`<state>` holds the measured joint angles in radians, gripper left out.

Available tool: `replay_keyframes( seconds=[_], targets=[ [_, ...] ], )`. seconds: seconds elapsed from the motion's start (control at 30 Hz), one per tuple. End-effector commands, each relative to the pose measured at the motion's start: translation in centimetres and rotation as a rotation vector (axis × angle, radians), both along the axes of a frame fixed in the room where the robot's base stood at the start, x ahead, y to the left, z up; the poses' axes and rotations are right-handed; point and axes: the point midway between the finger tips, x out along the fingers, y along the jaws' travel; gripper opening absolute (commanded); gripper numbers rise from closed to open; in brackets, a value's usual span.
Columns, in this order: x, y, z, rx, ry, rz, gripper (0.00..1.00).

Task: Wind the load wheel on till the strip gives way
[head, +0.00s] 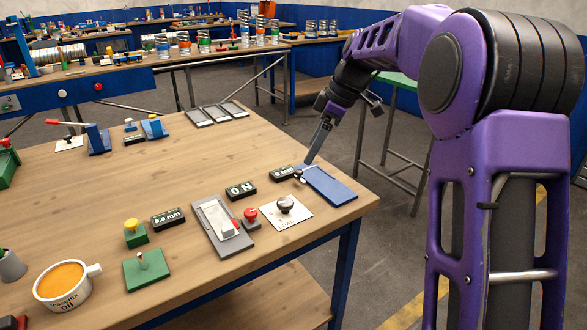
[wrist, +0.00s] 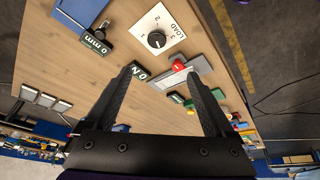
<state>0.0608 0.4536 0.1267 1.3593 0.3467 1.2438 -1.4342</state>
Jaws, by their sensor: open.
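The load wheel, a dark round knob (head: 285,204) on a white plate, stands near the table's front right edge. In the wrist view, the knob (wrist: 157,40) sits on its plate marked LOAD, beyond the fingertips. Left of it is a grey tester (head: 208,238) with a pale strip (head: 213,215) lying along it; the strip looks whole, but it is small and its detail is unclear. My gripper (head: 311,160) is above the blue plate, behind the wheel and apart from it. In the wrist view my gripper (wrist: 164,72) is open, with nothing between its fingers.
A red button (head: 251,215) stands between tester and wheel. A mug (head: 62,287) is at front left. The table's middle is clear.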

Motion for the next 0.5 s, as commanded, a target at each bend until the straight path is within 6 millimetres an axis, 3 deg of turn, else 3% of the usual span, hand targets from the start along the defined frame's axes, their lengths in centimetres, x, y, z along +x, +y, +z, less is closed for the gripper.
replay_keyframes(
  seconds=[0.03,0.5],
  targets=[
    [0.0,0.2,-1.6,-0.001,0.016,0.000,0.89],
    [0.9,3.9,-10.7,-0.002,0.014,-0.002,0.89]
  ],
)
